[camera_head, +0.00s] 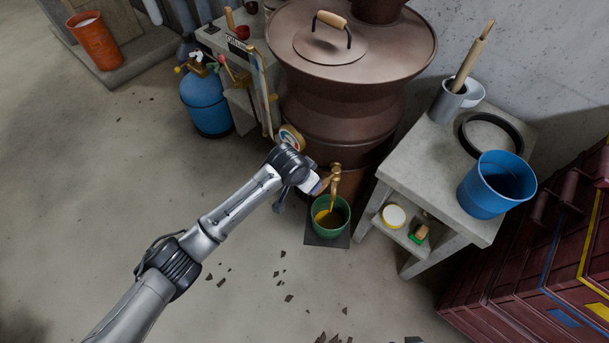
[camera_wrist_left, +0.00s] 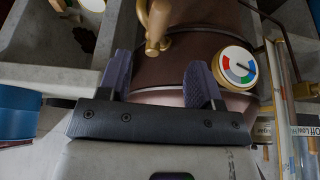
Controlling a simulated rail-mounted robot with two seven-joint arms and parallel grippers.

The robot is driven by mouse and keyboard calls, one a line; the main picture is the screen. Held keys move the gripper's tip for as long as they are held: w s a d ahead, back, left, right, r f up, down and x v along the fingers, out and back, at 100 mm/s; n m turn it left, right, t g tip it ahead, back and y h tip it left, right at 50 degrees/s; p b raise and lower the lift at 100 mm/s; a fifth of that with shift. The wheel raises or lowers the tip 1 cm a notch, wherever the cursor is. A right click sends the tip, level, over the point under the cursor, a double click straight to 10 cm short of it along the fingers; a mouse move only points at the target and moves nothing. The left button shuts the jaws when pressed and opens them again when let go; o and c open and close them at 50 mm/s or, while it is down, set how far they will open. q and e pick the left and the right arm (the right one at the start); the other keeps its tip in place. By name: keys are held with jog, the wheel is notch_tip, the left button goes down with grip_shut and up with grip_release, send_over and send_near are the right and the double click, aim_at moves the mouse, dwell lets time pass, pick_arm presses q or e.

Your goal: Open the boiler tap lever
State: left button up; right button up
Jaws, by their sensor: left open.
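The brass boiler tap (camera_head: 336,176) sticks out low on the front of the brown boiler (camera_head: 335,105). In the left wrist view the tap (camera_wrist_left: 156,28) shows at the top, ahead of the gap between my fingers. Which brass part is the lever, and how it is set, is hard to tell. My left gripper (camera_head: 319,186) is just left of the tap in the head view, partly hidden by its own wrist. In the wrist view the left gripper (camera_wrist_left: 158,68) is open, with nothing between its fingers. My right gripper is not in view.
A green bucket (camera_head: 317,222) stands under the tap. A round gauge (camera_wrist_left: 235,68) sits beside the tap, near one finger. A concrete table (camera_head: 410,167) with a blue bucket (camera_head: 483,190) stands to the right. A blue gas cylinder (camera_head: 205,103) stands left. The floor at front left is mostly clear.

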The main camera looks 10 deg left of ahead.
pick_arm(q)
jog(key=shift+v, duration=1.2)
